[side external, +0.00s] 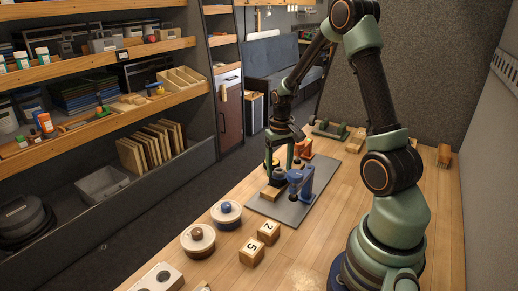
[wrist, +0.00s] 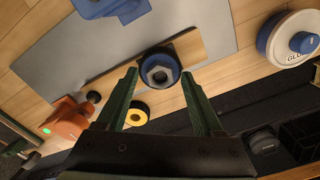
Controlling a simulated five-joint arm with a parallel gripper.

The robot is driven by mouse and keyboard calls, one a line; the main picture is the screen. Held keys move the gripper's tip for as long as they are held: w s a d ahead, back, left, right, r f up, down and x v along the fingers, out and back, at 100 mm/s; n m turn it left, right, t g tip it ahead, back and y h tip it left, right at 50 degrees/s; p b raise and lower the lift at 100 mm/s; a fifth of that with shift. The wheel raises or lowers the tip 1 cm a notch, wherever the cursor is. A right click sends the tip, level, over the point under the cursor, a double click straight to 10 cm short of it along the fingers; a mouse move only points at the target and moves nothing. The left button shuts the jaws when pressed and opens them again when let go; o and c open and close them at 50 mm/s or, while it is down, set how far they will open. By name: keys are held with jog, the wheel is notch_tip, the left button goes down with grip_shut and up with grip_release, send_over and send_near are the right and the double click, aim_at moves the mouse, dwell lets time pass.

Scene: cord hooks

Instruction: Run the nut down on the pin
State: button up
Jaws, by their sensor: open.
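A grey hex nut (wrist: 158,72) shows in the wrist view, seated in or on a round dark blue piece (wrist: 173,62). That piece stands over a wooden block (wrist: 190,47) on the grey mat (wrist: 75,60). The pin cannot be made out clearly at the nut's centre. My gripper (wrist: 160,73) is open, with one green finger on each side of the nut and gaps between. In the side view my gripper (side external: 279,168) is above the wooden block (side external: 268,192), and the nut is too small to tell there.
A blue stand (side external: 301,181) is close beside my gripper on the mat. An orange device (wrist: 66,121) and a yellow ring (wrist: 137,113) lie near. Lidded round containers (side external: 226,213) and numbered blocks (side external: 251,253) stand in front. Bare tabletop (side external: 335,185) lies right of the mat.

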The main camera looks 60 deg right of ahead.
jog(key=n, duration=0.3)
grip_shut()
dwell(0.3)
jog(key=m, duration=0.5)
jog(key=shift+m, duration=0.3)
jog(key=m, duration=0.5)
jog(key=shift+m, duration=0.3)
jog(key=m, duration=0.5)
jog(key=shift+w+f+m, duration=0.1)
jog(key=shift+m, duration=0.3)
jog(key=m, duration=0.5)
jog(key=shift+f+m, duration=0.1)
jog(key=shift+m, duration=0.3)
